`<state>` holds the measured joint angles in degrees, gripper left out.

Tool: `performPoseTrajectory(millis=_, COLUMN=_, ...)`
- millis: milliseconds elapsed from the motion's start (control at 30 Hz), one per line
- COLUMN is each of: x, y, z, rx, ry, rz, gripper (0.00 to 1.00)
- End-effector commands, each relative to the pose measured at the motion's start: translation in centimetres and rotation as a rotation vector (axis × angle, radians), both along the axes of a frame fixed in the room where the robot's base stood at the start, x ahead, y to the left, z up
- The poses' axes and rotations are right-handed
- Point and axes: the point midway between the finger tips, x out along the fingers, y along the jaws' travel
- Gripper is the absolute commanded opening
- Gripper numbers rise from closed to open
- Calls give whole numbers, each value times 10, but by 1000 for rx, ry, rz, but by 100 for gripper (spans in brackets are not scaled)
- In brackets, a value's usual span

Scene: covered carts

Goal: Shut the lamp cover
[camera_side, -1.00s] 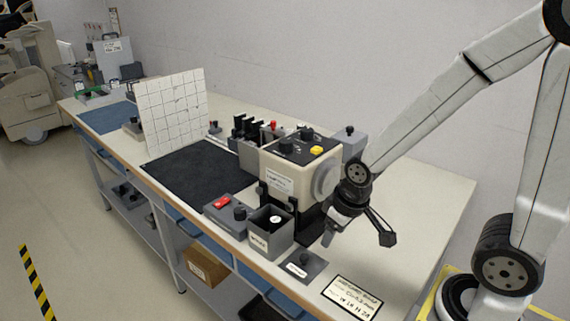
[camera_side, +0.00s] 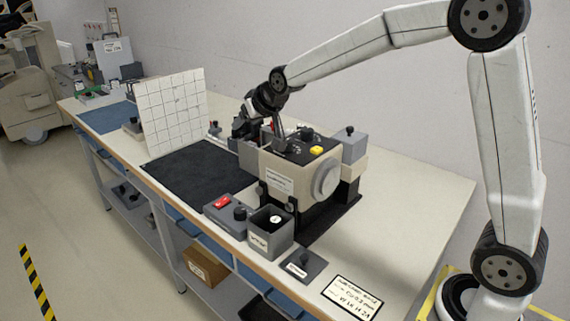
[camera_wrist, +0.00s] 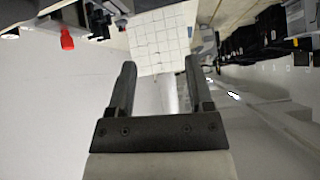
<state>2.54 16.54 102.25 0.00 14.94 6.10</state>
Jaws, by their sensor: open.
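The beige lamp housing (camera_side: 292,178) stands near the middle of the bench in the side view. It has dark knobs, a yellow button (camera_side: 316,150) on top and a round disc (camera_side: 326,178) on its right side. A grey block with a black knob (camera_side: 349,146) is at its back right; I cannot tell if this is the lamp cover or how far it is closed. My gripper (camera_side: 246,124) is behind and left of the housing. In the wrist view my gripper (camera_wrist: 158,66) is open, with nothing between its fingers.
A white grid board (camera_side: 175,112) stands upright behind a black mat (camera_side: 192,172). A grey box with a red button (camera_side: 222,201), an open grey bin (camera_side: 272,238) and a label card (camera_side: 351,297) line the front edge. A red knob (camera_wrist: 67,39) shows in the wrist view.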

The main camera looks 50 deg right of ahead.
Motion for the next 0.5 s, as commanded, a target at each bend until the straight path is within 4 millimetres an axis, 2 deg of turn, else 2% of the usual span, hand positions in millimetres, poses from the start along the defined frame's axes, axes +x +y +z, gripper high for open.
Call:
performPoseTrajectory(millis=33, x=3, y=-21, z=4, rx=-11, ry=30, rz=-23, gripper=66)
performPoseTrajectory(millis=233, x=-9, y=-82, z=10, rx=-44, ry=198, rz=-70, gripper=66)
performPoseTrajectory(millis=500, x=-51, y=-155, z=16, rx=-39, ry=445, rz=-106, gripper=66)
